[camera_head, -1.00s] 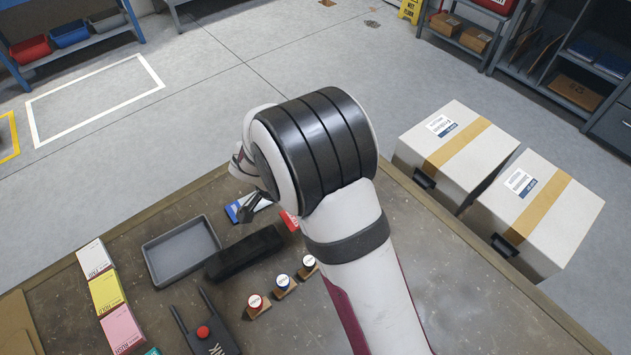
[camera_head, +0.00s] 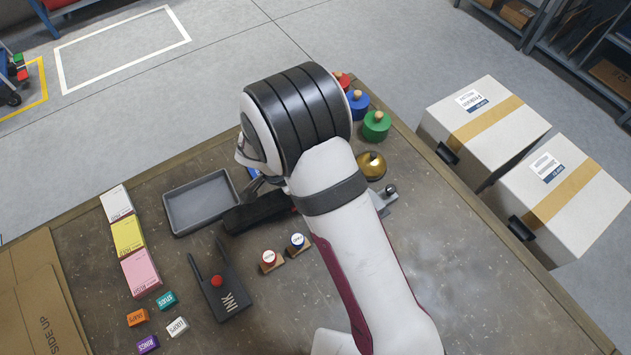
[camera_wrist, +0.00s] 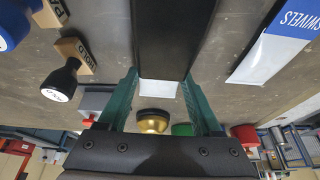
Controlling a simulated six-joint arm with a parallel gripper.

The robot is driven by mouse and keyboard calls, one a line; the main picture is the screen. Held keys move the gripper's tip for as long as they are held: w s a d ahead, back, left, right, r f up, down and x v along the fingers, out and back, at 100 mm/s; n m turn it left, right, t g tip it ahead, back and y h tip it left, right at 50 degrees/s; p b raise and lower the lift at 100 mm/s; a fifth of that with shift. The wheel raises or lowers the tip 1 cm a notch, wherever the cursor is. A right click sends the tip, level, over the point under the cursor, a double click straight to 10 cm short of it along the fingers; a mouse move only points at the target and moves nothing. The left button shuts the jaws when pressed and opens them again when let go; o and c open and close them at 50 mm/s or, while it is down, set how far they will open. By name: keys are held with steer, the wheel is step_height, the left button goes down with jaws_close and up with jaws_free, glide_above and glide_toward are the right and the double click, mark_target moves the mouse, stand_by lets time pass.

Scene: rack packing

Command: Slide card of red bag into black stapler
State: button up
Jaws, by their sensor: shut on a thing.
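The black stapler (camera_head: 262,211) lies on the table beside the grey tray, its right end hidden by my arm. In the wrist view the long black stapler (camera_wrist: 160,35) runs straight ahead of my gripper (camera_wrist: 160,78). My green fingers stand either side of a small white piece (camera_wrist: 160,89), which looks like the body of the red bag, and are shut on it. The white piece meets the stapler's near end. In the head view the gripper is mostly hidden.
A blue-and-white SWIVELS bag (camera_wrist: 275,45) lies to the right in the wrist view. Stamps (camera_wrist: 66,80) stand to the left, and a brass bell (camera_wrist: 153,121) lies beyond the fingers.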

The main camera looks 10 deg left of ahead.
steer(key=shift+s+a, duration=0.25)
steer(key=shift+a, duration=0.05)
